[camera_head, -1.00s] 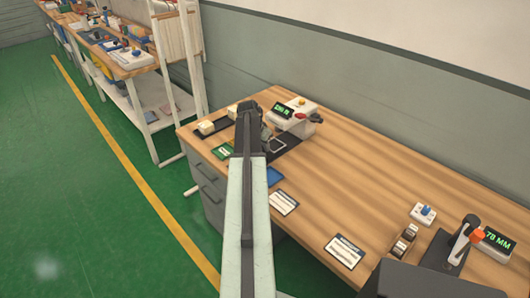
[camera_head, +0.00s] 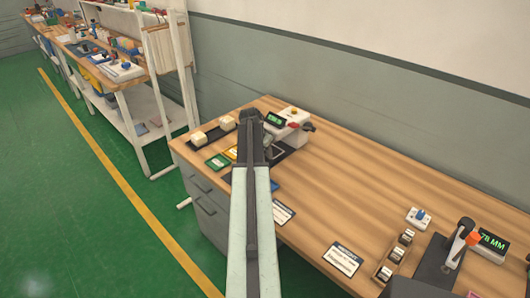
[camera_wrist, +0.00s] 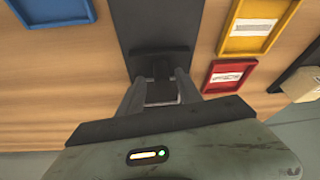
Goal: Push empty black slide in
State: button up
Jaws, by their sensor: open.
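The black slide (camera_wrist: 158,25) runs down the middle of the wrist view as a dark flat strip with a raised bar across its near part. Nothing is seen lying on its visible part. My gripper (camera_wrist: 156,78) is open, with its two fingers at the near end of the slide, one on each side of a small dark piece. I cannot tell whether they touch it. In the head view the slide (camera_head: 287,153) shows partly in front of a white machine (camera_head: 291,133) with a green display. My arm hides the rest and the fingertips there.
Blue (camera_wrist: 52,14), yellow (camera_wrist: 256,24) and red (camera_wrist: 228,76) trays flank the slide. A black tray (camera_head: 212,134) with cream blocks stands at the desk's left end. A wooden rack (camera_head: 381,271) and a lever device (camera_head: 455,252) are at the right.

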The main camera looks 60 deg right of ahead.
jog(key=p+v, duration=0.7)
jog(key=shift+r, duration=0.4)
jog(key=shift+a, duration=0.15)
